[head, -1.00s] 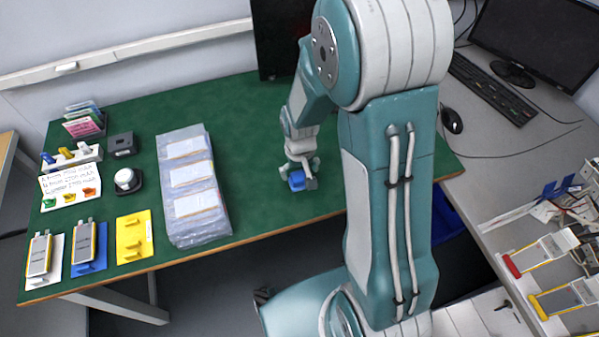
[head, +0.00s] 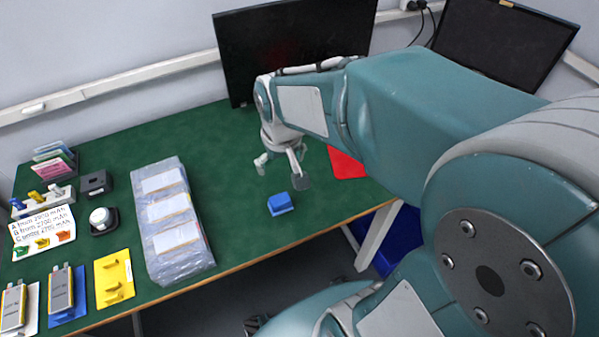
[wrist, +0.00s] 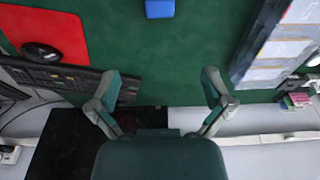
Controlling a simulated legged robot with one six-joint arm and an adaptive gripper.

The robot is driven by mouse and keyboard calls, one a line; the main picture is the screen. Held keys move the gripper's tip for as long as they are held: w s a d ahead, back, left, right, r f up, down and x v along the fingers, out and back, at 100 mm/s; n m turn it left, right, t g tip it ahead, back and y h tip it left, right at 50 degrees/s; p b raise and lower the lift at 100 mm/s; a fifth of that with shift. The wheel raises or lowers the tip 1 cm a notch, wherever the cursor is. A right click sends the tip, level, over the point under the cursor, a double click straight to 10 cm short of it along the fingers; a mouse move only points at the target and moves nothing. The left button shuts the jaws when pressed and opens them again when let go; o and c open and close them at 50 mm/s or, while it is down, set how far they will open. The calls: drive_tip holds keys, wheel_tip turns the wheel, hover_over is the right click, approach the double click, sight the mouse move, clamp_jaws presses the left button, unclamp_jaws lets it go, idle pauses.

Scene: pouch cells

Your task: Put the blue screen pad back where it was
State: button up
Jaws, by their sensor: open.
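The blue screen pad (head: 280,203) is a small blue block lying on the green table top (head: 215,140), right of the tray of pouch cells and near the table's front edge. It also shows at the top middle of the wrist view (wrist: 160,8). My gripper (head: 282,168) is open and empty above the table, a little behind the pad and apart from it. In the wrist view its two fingers (wrist: 162,80) are spread wide with nothing between them.
A plastic-wrapped tray (head: 183,265) with pouch cells stands left of the pad. A red mat (head: 346,163) lies to the right. A dark monitor (head: 290,45) stands behind. Yellow (head: 122,268) and blue holders are at the front left. Green table around the pad is clear.

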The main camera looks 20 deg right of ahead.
drive_tip(key=s+r+t, duration=0.3)
drive_tip(key=s+r, duration=0.5)
drive_tip(key=s, duration=0.2)
drive_tip(key=shift+s+r+t, duration=0.35)
drive_tip(key=shift+t, duration=0.05)
idle(0.6)
